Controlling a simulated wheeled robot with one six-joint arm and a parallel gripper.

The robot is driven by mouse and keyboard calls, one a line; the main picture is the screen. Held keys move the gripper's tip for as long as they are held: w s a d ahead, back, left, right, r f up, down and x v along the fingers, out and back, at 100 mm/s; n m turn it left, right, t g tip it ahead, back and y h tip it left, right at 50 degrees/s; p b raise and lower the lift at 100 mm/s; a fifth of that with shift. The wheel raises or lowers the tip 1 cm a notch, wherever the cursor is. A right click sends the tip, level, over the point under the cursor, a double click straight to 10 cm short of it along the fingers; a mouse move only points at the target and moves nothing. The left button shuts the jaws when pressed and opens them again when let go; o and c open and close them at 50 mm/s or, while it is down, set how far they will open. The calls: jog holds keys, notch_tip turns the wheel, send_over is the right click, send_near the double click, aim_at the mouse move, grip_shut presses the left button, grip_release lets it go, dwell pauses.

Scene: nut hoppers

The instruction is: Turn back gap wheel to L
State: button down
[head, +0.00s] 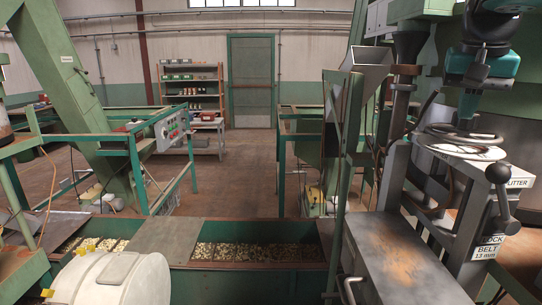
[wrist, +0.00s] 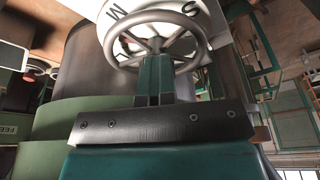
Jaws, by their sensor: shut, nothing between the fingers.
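The gap wheel (wrist: 196,22) is a grey spoked handwheel above a white dial in the wrist view. My gripper (wrist: 155,60) is shut and empty. Its teal fingers overlap the near part of the wheel in the wrist view, with tips near the hub; whether they touch it or sit between spokes, I cannot tell.
A black-knobbed lever (head: 498,174) stands right of the wheel on the same machine. A metal hopper (head: 366,66) and upright posts are to its left. Below are a flat metal cover (head: 400,262) and a green trough (head: 250,283) of nuts.

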aim_at(478, 136)
jog(key=shift+s+d+f, duration=0.55)
jog(key=shift+d, duration=0.35)
jog(key=shift+s+d, duration=0.1)
jog(key=shift+d, duration=0.15)
jog(key=shift+s, duration=0.2)
notch_tip(478, 136, up, 6)
jog(key=p, duration=0.6)
jog(key=shift+a+r, duration=0.15)
jog(key=shift+r, duration=0.1)
